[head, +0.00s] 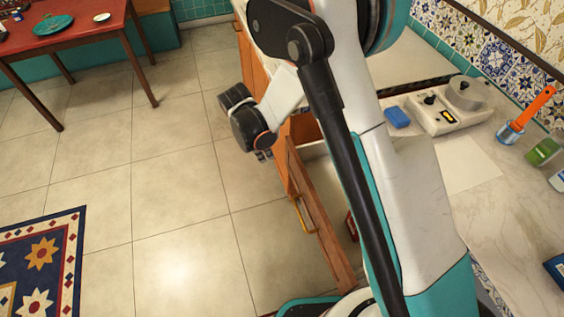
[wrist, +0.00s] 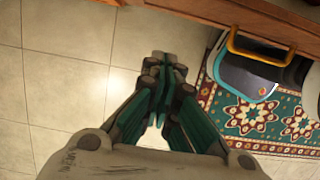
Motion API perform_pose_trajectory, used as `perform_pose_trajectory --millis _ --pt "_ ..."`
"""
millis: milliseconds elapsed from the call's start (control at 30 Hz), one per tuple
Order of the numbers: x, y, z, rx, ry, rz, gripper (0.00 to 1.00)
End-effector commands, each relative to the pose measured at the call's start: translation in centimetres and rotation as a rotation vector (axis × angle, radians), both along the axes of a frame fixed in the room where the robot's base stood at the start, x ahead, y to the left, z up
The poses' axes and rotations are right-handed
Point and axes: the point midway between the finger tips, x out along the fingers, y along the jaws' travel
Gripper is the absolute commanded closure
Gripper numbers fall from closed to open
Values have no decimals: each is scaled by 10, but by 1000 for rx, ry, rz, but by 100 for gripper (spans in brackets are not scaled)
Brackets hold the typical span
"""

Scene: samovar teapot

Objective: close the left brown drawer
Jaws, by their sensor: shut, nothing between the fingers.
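The brown drawer (head: 325,235) stands open in the head view, its wooden front out from the cabinet under the counter. Its yellow handle (head: 303,214) is on the outer face. My arm hides much of its inside. My gripper (head: 262,155) is shut and empty, pointing down beyond the far end of the drawer front, apart from it as far as I can tell. In the wrist view my gripper's fingers (wrist: 164,68) are together over floor tiles. The drawer front (wrist: 225,12) and handle (wrist: 258,50) show at the upper right, clear of the fingers.
The counter (head: 465,170) on the right holds a blue sponge (head: 397,117), a white device (head: 447,112) and an orange-handled brush (head: 530,115). A red table (head: 60,38) stands far left. A patterned rug (head: 45,262) lies at lower left. Open floor (head: 180,180) lies left of the drawer.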

Motion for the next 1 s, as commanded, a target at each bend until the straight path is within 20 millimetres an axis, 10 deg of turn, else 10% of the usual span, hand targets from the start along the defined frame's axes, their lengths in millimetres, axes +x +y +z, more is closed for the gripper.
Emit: perform_pose_trajectory --millis 600,1000 --pt "7 -23 -100 -1 1 0 100" --pt "17 -61 -97 0 0 0 100"
